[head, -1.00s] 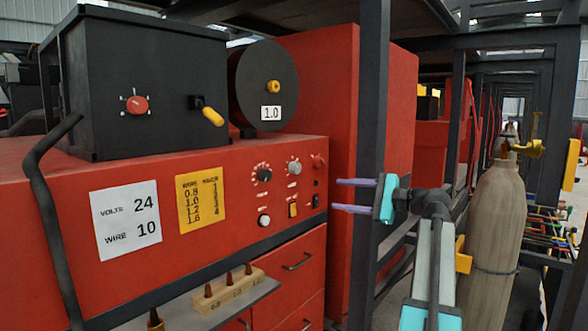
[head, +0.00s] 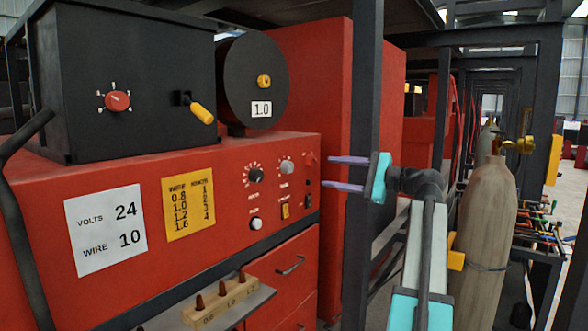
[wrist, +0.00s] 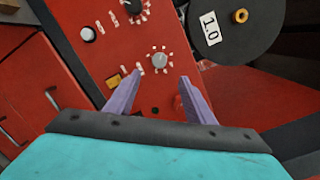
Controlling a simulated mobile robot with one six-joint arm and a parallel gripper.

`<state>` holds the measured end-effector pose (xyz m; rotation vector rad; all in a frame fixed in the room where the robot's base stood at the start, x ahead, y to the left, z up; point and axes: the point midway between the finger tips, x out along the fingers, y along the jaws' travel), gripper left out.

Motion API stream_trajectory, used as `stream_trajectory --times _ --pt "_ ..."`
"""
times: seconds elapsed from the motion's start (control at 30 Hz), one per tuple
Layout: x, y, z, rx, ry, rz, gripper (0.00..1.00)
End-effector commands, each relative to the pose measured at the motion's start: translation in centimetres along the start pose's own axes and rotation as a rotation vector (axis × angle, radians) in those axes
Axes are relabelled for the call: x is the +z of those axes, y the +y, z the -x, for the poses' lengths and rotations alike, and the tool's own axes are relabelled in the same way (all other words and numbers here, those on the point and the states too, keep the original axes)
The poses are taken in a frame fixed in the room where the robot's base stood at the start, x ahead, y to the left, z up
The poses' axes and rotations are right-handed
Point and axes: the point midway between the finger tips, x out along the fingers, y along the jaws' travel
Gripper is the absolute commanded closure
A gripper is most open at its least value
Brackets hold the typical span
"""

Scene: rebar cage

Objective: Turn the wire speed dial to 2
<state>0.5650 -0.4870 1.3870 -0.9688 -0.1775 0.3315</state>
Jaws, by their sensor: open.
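On the red machine's front panel (head: 230,190) are a black knob (head: 256,175) and a grey knob (head: 287,167), each ringed by white marks. Their labels are too small to read, so which is the wire speed dial is unclear. A red knob with several marks (head: 117,101) sits on the black box above. My gripper (head: 329,172) is open and empty, to the right of the panel knobs. In the wrist view the grey knob (wrist: 160,60) appears just beyond and between my open fingertips (wrist: 160,76); the black knob (wrist: 133,6) is at the top edge.
A dark upright post (head: 366,120) stands beside my gripper. A white sheet (head: 106,230) reads volts 24, wire 10. A yellow chart (head: 188,208) pairs 1.0 with 2. The spool (head: 245,80) is tagged 1.0. A gas cylinder (head: 483,220) stands at right.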

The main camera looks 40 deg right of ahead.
Motion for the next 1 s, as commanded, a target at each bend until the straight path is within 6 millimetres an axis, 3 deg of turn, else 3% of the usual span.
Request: stream_trajectory --times 0.27,1.0 --pt "0.1 0.0 -2.8 0.002 -0.001 -0.001 0.51" --pt "0.1 -0.1 -12.6 0.001 -0.001 0.0 0.51"
